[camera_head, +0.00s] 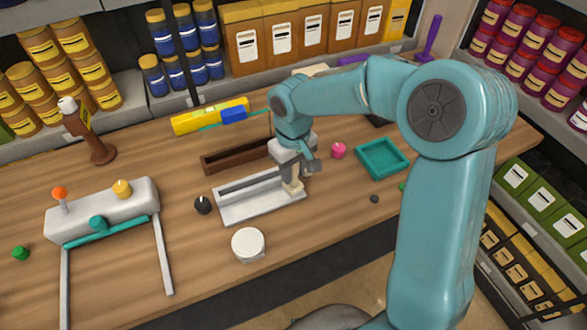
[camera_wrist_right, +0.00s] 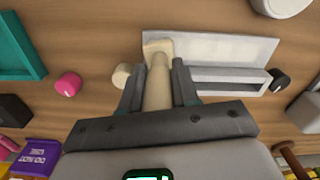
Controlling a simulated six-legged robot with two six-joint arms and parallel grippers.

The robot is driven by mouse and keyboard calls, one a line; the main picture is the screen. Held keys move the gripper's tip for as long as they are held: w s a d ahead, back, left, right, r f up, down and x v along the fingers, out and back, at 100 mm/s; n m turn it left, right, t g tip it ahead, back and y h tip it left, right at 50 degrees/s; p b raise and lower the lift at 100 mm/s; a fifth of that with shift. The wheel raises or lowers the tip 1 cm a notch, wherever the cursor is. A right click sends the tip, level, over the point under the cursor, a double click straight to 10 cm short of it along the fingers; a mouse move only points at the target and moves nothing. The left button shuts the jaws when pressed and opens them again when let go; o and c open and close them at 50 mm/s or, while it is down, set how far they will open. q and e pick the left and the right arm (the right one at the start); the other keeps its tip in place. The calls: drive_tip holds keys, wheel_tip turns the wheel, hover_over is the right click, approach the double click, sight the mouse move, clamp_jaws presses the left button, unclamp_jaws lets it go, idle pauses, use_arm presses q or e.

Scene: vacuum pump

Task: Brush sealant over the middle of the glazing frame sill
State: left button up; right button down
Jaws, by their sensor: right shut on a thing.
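The pale grey frame (camera_head: 262,208), which looks like the glazing frame sill, lies on the wooden bench with a long channel along it. It also shows in the right wrist view (camera_wrist_right: 225,50). My right gripper (camera_head: 292,180) is above its right end in the head view. In the right wrist view the gripper (camera_wrist_right: 158,88) is shut on a beige brush (camera_wrist_right: 157,70). The brush's broad end overlaps the frame's end; whether it touches cannot be told. My left gripper is not in view.
A dark brown trough (camera_head: 235,158) lies behind the frame. A black knob-like piece (camera_head: 202,205), a white round tub (camera_head: 248,244), a pink piece (camera_head: 338,150) and a teal tray (camera_head: 382,158) stand nearby. A white block with a teal bar (camera_head: 100,208) is at left.

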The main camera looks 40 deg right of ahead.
drive_tip(key=shift+d+r+p, duration=0.2)
drive_tip(key=shift+r+p, duration=0.3)
drive_tip(key=shift+r, duration=0.5)
drive_tip(key=shift+a+r+p, duration=0.3)
drive_tip(key=shift+r+p, duration=0.1)
drive_tip(key=shift+r, duration=0.15)
wheel_tip(320, 180, up, 2)
drive_tip(key=shift+d+p, duration=0.15)
drive_tip(key=shift+p, duration=0.7)
wheel_tip(320, 180, up, 2)
drive_tip(key=shift+r+p, duration=0.15)
drive_tip(key=shift+p, duration=0.7)
drive_tip(key=shift+r+p, duration=0.3)
drive_tip(key=shift+r, duration=0.1)
